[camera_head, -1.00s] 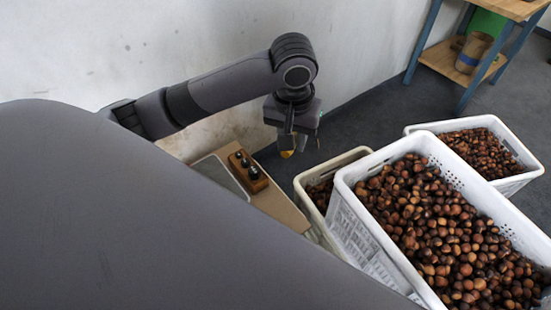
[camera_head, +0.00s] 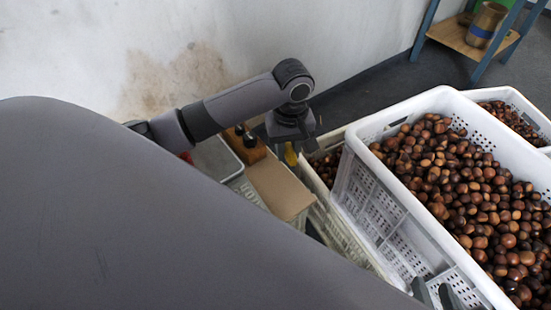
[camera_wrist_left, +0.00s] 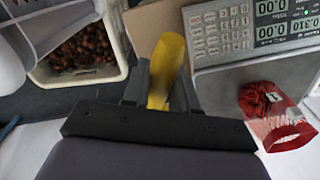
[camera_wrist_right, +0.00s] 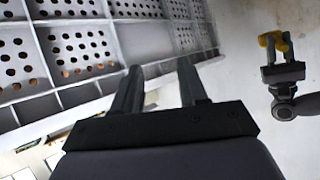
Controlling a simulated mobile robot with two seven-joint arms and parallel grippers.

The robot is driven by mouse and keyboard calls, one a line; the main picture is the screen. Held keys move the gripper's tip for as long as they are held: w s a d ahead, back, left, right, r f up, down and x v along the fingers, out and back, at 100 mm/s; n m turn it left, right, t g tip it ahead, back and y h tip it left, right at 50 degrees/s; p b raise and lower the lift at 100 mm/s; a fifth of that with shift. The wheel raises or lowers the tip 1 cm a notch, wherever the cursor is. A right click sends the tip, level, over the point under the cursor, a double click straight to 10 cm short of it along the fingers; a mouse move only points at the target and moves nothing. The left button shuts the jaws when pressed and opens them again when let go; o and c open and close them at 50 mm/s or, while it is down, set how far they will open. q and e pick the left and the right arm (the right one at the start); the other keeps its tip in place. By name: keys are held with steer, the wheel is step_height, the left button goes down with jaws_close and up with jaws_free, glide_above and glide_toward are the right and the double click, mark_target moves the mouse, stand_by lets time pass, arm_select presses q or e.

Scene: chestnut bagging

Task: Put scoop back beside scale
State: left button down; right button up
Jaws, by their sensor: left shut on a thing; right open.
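The yellow scoop (camera_wrist_left: 165,70) is between my left gripper's fingers (camera_wrist_left: 160,92) in the left wrist view, and the gripper is shut on it. In the head view the left gripper (camera_head: 291,146) hangs near the brown board, with a bit of the scoop (camera_head: 290,154) showing below it. The scale (camera_wrist_left: 222,32), with keypad and lit display, is right of the scoop in the left wrist view; its plate (camera_head: 215,158) shows left of the gripper in the head view. My right gripper (camera_wrist_right: 158,82) is open and empty beside a white crate; its tips show in the head view (camera_head: 437,292).
A large white crate (camera_head: 375,205) full of chestnuts stands on the right, with a smaller crate (camera_head: 323,200) beside it. A wooden block (camera_head: 250,150) sits by the scale, behind the bare brown board (camera_head: 278,190). A red bag (camera_wrist_left: 275,115) lies by the scale.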

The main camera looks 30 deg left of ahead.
arm_select(q)
steer(key=shift+n, duration=0.3)
step_height(320, 180, down, 18)
steer(key=b, duration=0.8)
steer(key=shift+a, duration=0.1)
steer(key=shift+f+b, duration=0.3)
steer(key=shift+b, duration=0.05)
step_height(320, 180, down, 3)
steer(key=shift+f+b, duration=0.2)
steer(key=shift+b, duration=0.75)
steer(key=shift+f, duration=0.45)
arm_select(e)
steer(key=shift+w+a+f+n+t+y, duration=0.15)
steer(key=shift+w+a+f+t+y, duration=0.05)
steer(key=shift+a+f+t+y, duration=0.35)
steer(key=shift+w+a+f+n+t+y, duration=0.15)
steer(key=shift+a+f+t+y, duration=0.25)
steer(key=shift+f, duration=0.2)
arm_select(q)
steer(key=shift+f, duration=0.1)
